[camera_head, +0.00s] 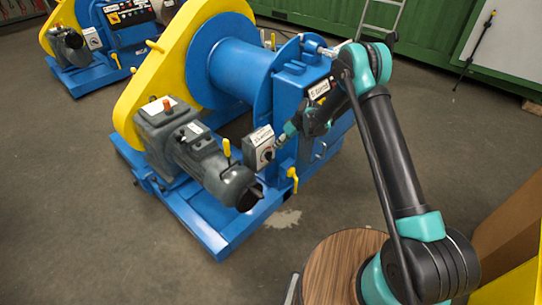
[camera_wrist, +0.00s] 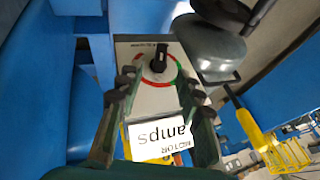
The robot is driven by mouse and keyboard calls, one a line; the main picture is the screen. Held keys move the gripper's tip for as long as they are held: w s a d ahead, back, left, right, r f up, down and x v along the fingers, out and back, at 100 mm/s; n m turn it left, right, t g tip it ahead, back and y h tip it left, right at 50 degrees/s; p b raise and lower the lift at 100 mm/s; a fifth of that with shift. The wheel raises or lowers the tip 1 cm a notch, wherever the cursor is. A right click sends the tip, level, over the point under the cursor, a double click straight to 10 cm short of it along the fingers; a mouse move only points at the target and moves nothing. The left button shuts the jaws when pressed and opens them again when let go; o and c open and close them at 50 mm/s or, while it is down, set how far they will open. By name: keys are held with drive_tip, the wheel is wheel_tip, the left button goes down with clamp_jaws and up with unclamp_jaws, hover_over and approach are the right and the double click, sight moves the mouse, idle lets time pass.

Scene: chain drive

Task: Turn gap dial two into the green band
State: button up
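A white dial plate (camera_wrist: 148,98) is in the middle of the wrist view, with a black knob (camera_wrist: 158,60) and a coloured arc with green and red parts around it. The knob's narrow end points up in that view; the exact reading is too small to tell. A white label (camera_wrist: 160,134) reading "MOTOR amps" shows upside down below it. In the head view the grey dial box (camera_head: 262,150) stands beside the motor. My gripper (camera_wrist: 157,82) is open, its fingers on either side of the dial plate, apart from the knob. The gripper tip (camera_head: 285,134) is just right of the box.
The blue winch frame (camera_head: 205,228), drum (camera_head: 240,70) and grey motor (camera_head: 205,160) crowd the dial. A yellow-handled lever (camera_head: 292,178) hangs below right. A dark rounded part (camera_wrist: 215,48) is close to the right finger. Open floor (camera_head: 60,200) lies at left.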

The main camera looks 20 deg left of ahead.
sight(271, 155)
drive_tip(key=x, duration=0.7)
drive_tip(key=shift+a+f, duration=0.1)
drive_tip(key=shift+f, duration=0.1)
drive_tip(key=shift+s, duration=0.1)
clamp_jaws()
